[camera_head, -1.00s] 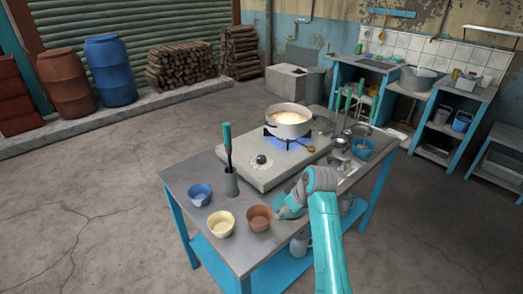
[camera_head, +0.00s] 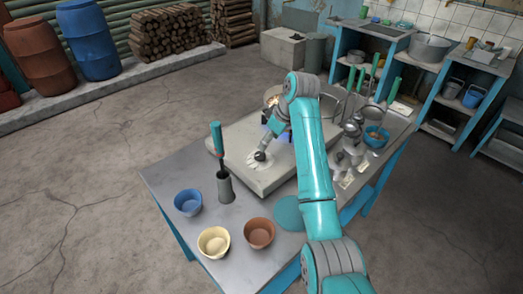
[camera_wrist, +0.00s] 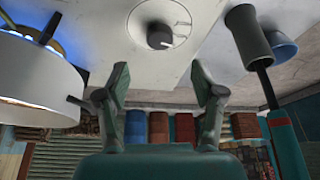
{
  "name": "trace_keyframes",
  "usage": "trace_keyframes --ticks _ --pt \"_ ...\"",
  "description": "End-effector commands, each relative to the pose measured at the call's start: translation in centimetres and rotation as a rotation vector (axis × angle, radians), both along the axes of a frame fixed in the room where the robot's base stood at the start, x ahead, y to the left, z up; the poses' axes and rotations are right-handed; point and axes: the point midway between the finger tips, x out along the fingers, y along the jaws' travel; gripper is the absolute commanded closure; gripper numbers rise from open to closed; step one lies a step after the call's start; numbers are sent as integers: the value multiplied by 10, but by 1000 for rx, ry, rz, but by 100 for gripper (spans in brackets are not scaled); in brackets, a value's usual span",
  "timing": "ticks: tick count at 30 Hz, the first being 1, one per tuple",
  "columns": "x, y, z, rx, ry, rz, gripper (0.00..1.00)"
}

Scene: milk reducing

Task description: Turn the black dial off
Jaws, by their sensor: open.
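The black dial (camera_wrist: 159,38) sits on a pale round panel on top of the grey stove block, with a light mark across its face. My gripper (camera_wrist: 160,82) is open and empty, its two fingers spread to either side below the dial in the wrist view. The fingers appear apart from the dial. In the head view my arm reaches over the stove (camera_head: 238,143) and its end is close above the dial panel, partly hiding it.
A grey holder (camera_head: 225,188) with a green-handled tool stands left of the stove, also near the right finger in the wrist view. Blue (camera_head: 188,202), cream (camera_head: 214,242) and brown (camera_head: 260,233) bowls stand in front. Ladles and utensils (camera_head: 358,130) crowd the right.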

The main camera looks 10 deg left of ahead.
Motion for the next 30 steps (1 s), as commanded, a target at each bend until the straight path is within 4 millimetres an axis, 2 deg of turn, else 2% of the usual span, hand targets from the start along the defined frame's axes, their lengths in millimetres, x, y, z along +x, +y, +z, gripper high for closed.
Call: trace_keyframes --ticks 6,12,18,26,27,30 --pt "6 14 -38 0 3 -1 33" --pt "11 23 -63 0 2 -1 33" --pt "13 27 -74 0 0 -1 33" --pt "13 28 -75 0 0 -1 33" --pt "13 28 -75 0 0 -1 35" --pt "13 28 -75 0 0 -1 60"
